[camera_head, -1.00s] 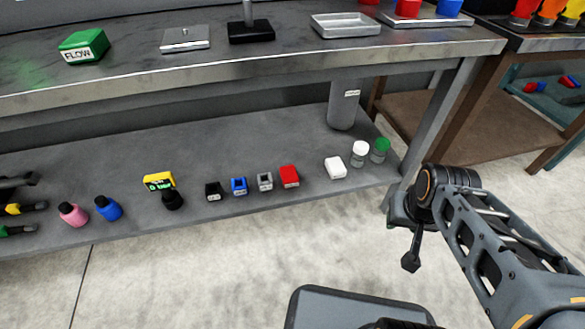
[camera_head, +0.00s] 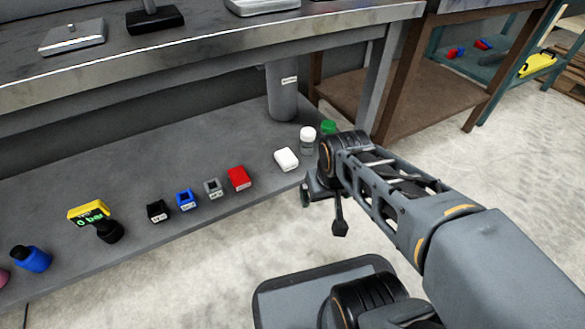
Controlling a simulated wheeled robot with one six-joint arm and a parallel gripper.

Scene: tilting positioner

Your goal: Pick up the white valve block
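The white valve block (camera_head: 286,159) lies on the grey lower shelf (camera_head: 180,150) of the bench, near the shelf's right end. It is a small white block with rounded edges. It stands apart from the red block (camera_head: 239,178) to its left and the white-capped jar (camera_head: 308,140) to its right. My arm reaches in from the right, and its end is just right of the white block, near the shelf's front edge. The fingers of my gripper cannot be made out; a dark part hangs down there.
A row of small blocks, grey (camera_head: 213,188), blue (camera_head: 186,199) and black (camera_head: 157,211), continues left along the shelf. A green-capped jar (camera_head: 328,128) and a grey cylinder (camera_head: 282,92) stand behind. The bench top (camera_head: 210,50) overhangs the shelf.

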